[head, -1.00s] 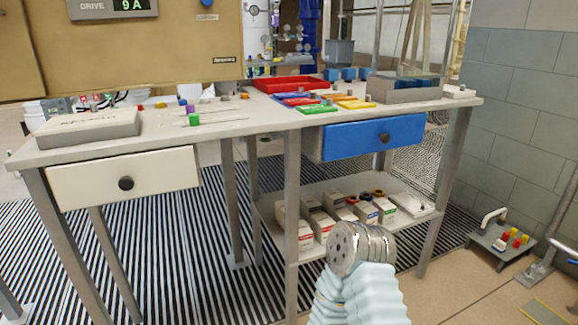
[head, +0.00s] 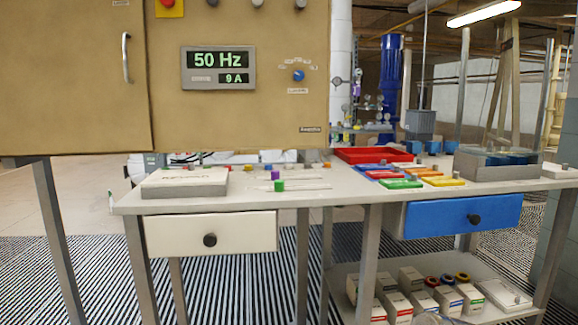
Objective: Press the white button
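No button in the head view can be clearly told as the white one. The tan control cabinet (head: 245,115) hangs above the left part of the bench. Along its top edge, cut by the frame, are a red button (head: 168,3) on a yellow plate and small greyish round controls, one of them pale (head: 257,3). Their exact colours are hard to tell. Below them are a display (head: 218,68) reading 50 Hz and 9 A, and a blue knob (head: 298,75). Neither of my grippers is in view. Only a small pale piece, likely my arm, shows at the bottom edge.
The grey bench (head: 330,197) spans the front, with a white drawer (head: 180,233) and a blue drawer (head: 440,217), both shut. A red tray (head: 372,155), coloured plates and a grey box (head: 184,183) lie on top. Boxes fill the lower shelf. Striped floor lies beneath.

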